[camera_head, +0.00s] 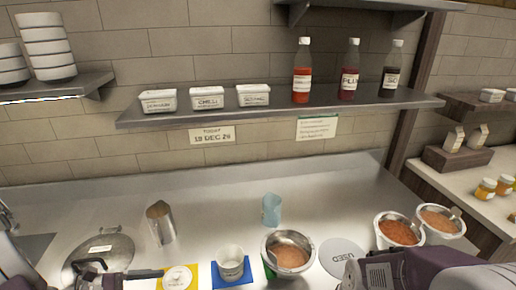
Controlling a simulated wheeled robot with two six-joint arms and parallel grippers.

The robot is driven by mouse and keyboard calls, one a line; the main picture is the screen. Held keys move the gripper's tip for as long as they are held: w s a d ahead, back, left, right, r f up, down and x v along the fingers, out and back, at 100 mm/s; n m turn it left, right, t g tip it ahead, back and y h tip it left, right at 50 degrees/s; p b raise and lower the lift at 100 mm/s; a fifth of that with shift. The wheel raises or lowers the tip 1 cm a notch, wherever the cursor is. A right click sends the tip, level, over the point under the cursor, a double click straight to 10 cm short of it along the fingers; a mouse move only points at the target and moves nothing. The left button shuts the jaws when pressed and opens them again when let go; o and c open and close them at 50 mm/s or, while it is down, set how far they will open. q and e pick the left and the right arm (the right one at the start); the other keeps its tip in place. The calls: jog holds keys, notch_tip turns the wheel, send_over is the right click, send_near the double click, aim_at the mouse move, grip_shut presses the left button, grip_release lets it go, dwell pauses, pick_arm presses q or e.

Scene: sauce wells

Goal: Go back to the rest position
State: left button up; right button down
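My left arm comes in at the bottom left, with its dark gripper (145,273) low over the counter, close to a yellow square with a round white lidded pot (177,278). My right gripper (352,272) is at the bottom right, beside a grey disc marked USED (341,255). Both grippers are cut off or seen edge-on, so I cannot tell how far their fingers are apart. I see nothing clearly held in either. A steel bowl of orange-brown sauce (290,256) and a white cup on a blue square (231,264) stand between them.
A round metal lid (98,252) lies at left, near a steel cup (160,222). A pale blue cup (271,209) stands mid-counter. Two sauce tubs (399,232) (440,222) stand at right. A shelf (280,108) above holds white tubs and bottles. The back of the counter is clear.

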pick_arm(q)
jog(key=d+r+m+g, duration=0.3)
jog(key=d+m+g, duration=0.25)
jog(key=d, duration=0.55)
jog(key=s+d+f+m+g+y, duration=0.2)
jog(key=s+d+m+g+y, duration=0.25)
jog(key=s+m, duration=0.3)
jog(key=w+a+f+m+t+y, duration=0.3)
jog(key=a+m+t+y, duration=0.2)
jog(key=m+y, duration=0.2)
jog(key=m, duration=0.2)
jog(key=shift+w+f+m, duration=0.3)
jog(key=shift+m, duration=0.1)
jog(key=shift+a, duration=0.15)
